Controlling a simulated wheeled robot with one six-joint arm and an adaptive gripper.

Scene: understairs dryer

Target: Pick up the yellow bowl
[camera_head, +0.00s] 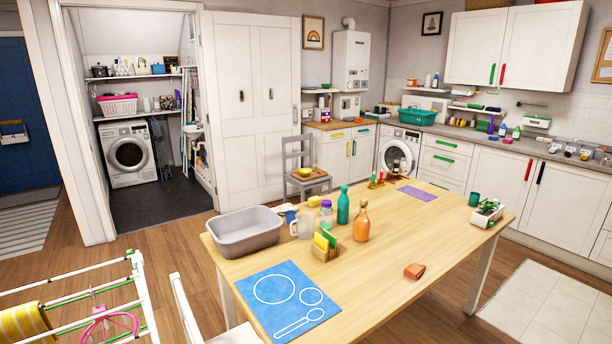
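A small yellow bowl (306,171) appears to sit on the brown seat or board of the grey chair (300,153), beyond the far side of the wooden table. It is small in this view, and its inside is hard to make out. My gripper is not in view.
A drying rack (82,306) stands front left. Open floor (165,235) lies left of the table.

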